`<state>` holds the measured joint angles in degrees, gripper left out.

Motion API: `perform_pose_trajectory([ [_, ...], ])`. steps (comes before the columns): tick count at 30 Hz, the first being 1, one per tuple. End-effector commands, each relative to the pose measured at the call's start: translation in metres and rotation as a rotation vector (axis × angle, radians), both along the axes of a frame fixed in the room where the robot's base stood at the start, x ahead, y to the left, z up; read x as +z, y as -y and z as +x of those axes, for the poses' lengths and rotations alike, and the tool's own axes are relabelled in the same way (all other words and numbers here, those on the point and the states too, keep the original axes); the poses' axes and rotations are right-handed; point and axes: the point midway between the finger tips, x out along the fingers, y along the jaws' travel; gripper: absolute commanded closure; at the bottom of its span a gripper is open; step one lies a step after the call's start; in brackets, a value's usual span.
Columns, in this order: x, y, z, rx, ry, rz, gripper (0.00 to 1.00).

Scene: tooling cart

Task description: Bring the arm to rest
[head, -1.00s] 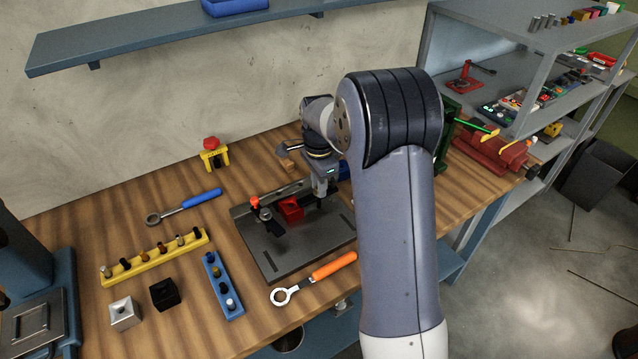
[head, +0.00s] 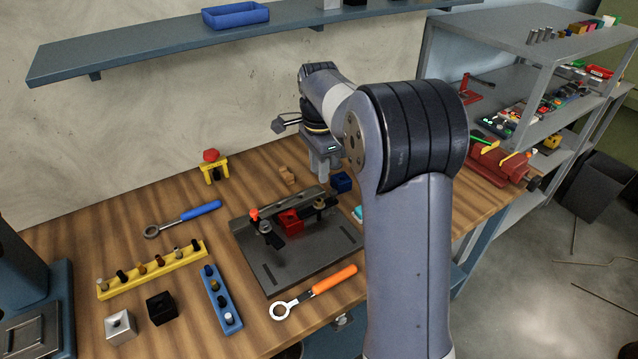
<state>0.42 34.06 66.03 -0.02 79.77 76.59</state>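My arm rises at the right of centre in the head view and bends over toward the back of the bench. My gripper (head: 324,172) points down, above the back edge of a dark fixture plate (head: 290,268). It is apart from the red block (head: 290,221) clamped on that plate. The fingers are small and partly against a dark background, so I cannot tell whether they are open or shut. I see nothing clearly held in them. A blue block (head: 342,182) stands on the bench just right of the fingers.
An orange-handled wrench (head: 325,283), blue-handled wrench (head: 190,215), yellow rack (head: 150,270) and blue rack (head: 222,300) lie on the bench. A wall shelf (head: 150,50) hangs behind. A grey shelf unit (head: 545,75) and red vise (head: 495,163) stand right.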

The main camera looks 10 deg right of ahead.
Motion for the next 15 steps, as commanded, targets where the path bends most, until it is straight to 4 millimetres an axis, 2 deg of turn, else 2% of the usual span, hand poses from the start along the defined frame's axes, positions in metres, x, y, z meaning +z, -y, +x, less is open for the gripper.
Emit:
perform_pose_trajectory([
  [6, 0.015, 0.000, 0.000, 0.000, 0.000, 0.000, 0.70],
  [15, 0.015, 0.000, 0.000, 0.000, 0.000, 0.000, 0.70],
])
